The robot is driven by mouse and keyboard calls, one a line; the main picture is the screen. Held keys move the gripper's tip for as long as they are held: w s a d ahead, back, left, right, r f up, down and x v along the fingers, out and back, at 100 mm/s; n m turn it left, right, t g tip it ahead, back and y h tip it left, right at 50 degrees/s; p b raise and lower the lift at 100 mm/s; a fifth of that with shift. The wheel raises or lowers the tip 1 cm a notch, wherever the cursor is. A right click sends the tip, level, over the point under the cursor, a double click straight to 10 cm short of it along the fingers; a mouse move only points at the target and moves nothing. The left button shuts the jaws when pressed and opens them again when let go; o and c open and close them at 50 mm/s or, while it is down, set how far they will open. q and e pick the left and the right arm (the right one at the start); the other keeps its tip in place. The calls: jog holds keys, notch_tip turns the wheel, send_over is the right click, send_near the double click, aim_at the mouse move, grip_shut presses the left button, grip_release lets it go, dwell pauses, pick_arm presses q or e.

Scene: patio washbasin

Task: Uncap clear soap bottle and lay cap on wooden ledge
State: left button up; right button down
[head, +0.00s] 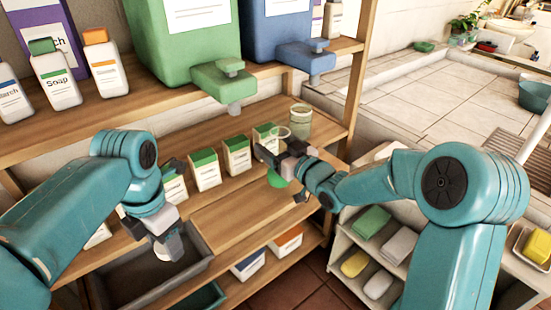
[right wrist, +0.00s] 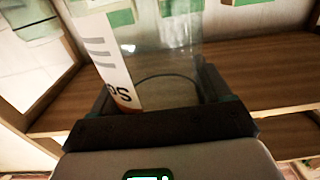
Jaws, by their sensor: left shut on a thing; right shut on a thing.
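The clear bottle (right wrist: 165,65) shows in the right wrist view with a white label along one side. My right gripper (right wrist: 160,115) is shut around it. In the head view my right gripper (head: 291,165) holds this bottle in front of the middle shelf, with green (head: 277,180) showing below the fingers. A pale ring above the fingers looks like its open rim (head: 280,132). My left gripper (head: 167,247) points down over a grey bin, shut on a small pale thing that I cannot clearly make out. The wooden ledge (head: 235,205) lies between the grippers.
Several green-topped cartons (head: 206,169) stand along the middle shelf, with a clear jar (head: 299,122) at its right end. Large green (head: 190,40) and blue (head: 285,30) dispensers overhang from above. A grey bin (head: 120,290) sits low left. The ledge's front middle is bare.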

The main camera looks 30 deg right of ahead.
jog(key=shift+f, duration=1.85)
jog(key=shift+f+b, duration=0.15)
jog(key=shift+b, duration=0.15)
grip_release()
jog(key=shift+r, duration=0.2)
jog(key=shift+s+f, duration=0.1)
jog(key=shift+s, duration=0.15)
jog(key=s, duration=1.1)
jog(key=shift+s+d+b, duration=0.2)
jog(key=shift+d+b, duration=0.15)
jog(key=shift+d, duration=0.05)
jog(key=shift+s, duration=0.1)
